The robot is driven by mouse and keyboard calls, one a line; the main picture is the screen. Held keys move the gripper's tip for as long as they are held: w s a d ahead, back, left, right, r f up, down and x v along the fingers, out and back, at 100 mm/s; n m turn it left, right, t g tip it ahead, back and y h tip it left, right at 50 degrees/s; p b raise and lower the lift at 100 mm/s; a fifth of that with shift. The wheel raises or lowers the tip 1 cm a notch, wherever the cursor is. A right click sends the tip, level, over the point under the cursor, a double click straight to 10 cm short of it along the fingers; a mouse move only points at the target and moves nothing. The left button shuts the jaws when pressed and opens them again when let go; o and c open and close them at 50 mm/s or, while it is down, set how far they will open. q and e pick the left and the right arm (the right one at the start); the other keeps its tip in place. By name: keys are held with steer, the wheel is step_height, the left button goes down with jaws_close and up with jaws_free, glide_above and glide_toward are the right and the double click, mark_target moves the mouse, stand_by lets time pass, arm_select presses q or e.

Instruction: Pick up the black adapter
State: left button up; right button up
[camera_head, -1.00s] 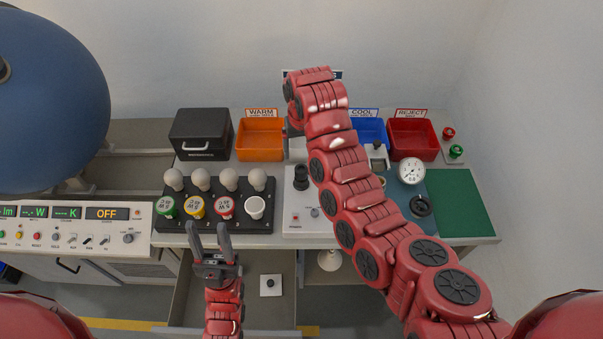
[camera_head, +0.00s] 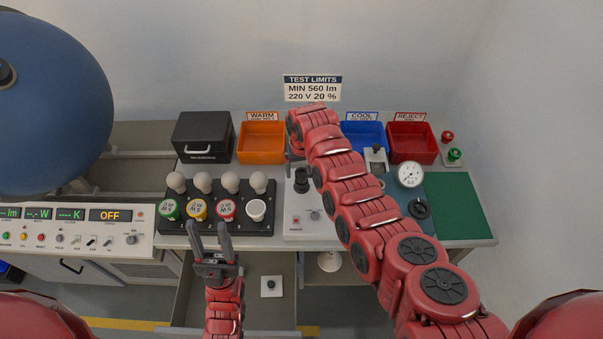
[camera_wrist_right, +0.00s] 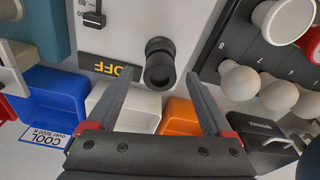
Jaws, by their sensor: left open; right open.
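A black, hollow-topped cylinder, which looks like the black adapter (camera_head: 302,180), stands upright on the white panel left of my right arm. In the right wrist view the adapter (camera_wrist_right: 159,62) sits beyond and between the fingertips; I see no contact. My right gripper (camera_wrist_right: 161,78) is open and empty, pointing toward the panel. In the head view it is mostly hidden by its own arm. My left gripper (camera_head: 209,229) is open and empty, in front of the black bulb rack.
The bulb rack (camera_head: 240,222) holds white bulbs and coloured cups left of the adapter. Orange (camera_head: 262,156), blue (camera_head: 374,128) and red (camera_head: 412,160) bins stand behind, beside a black case (camera_head: 204,150). A gauge (camera_head: 410,175) and black ring (camera_head: 419,208) are at right. A green mat (camera_head: 462,205) is clear.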

steer(key=shift+f, duration=0.8)
jaws_close()
steer(key=shift+w+r, duration=0.1)
steer(key=shift+r, duration=0.05)
